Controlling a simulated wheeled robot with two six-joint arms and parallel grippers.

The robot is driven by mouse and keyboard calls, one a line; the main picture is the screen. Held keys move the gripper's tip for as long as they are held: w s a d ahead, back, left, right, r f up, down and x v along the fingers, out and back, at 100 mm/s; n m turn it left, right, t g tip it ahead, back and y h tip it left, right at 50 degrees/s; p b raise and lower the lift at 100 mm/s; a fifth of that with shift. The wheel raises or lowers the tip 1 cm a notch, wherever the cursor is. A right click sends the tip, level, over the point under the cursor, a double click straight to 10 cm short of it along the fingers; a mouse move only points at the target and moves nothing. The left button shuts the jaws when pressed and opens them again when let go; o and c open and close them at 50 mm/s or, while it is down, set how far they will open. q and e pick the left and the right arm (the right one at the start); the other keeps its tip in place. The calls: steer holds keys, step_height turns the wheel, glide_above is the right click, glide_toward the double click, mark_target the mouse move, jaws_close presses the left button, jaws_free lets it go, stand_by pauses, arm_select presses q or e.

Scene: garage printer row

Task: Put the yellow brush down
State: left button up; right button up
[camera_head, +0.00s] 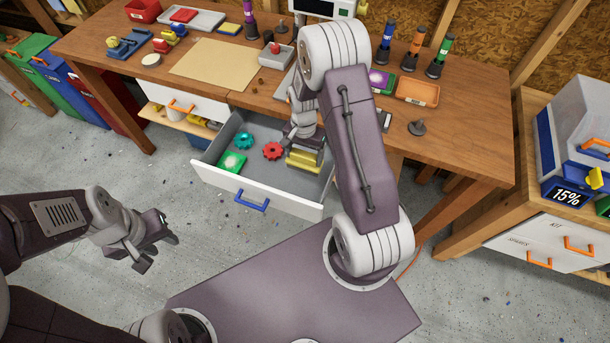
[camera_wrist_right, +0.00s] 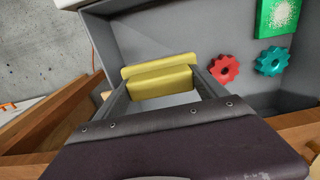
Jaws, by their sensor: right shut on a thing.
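The yellow brush (camera_head: 302,163) is in the open grey drawer (camera_head: 212,150), at its right end. It also shows in the right wrist view (camera_wrist_right: 160,80), between the two fingers. My right gripper (camera_head: 306,152) reaches down into the drawer and is shut on the brush. I cannot tell whether the brush touches the drawer floor. My left gripper (camera_head: 156,250) is open and empty, over the floor in front of the drawer, at the left.
A red gear (camera_head: 273,151), a teal gear (camera_head: 244,140) and a green square packet (camera_head: 232,162) lie in the drawer left of the brush. The drawer's white front has a blue handle (camera_head: 252,203). The wooden workbench (camera_head: 455,125) above holds bottles and trays.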

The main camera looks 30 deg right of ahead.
mark_target(304, 162)
step_height(304, 162, down, 3)
steer(key=shift+f, duration=0.1)
steer(key=shift+w+f, duration=0.1)
steer(key=shift+f, duration=2.15)
steer(key=shift+f, duration=0.2)
steer(key=o, duration=1.4)
steer(key=shift+r, duration=0.1)
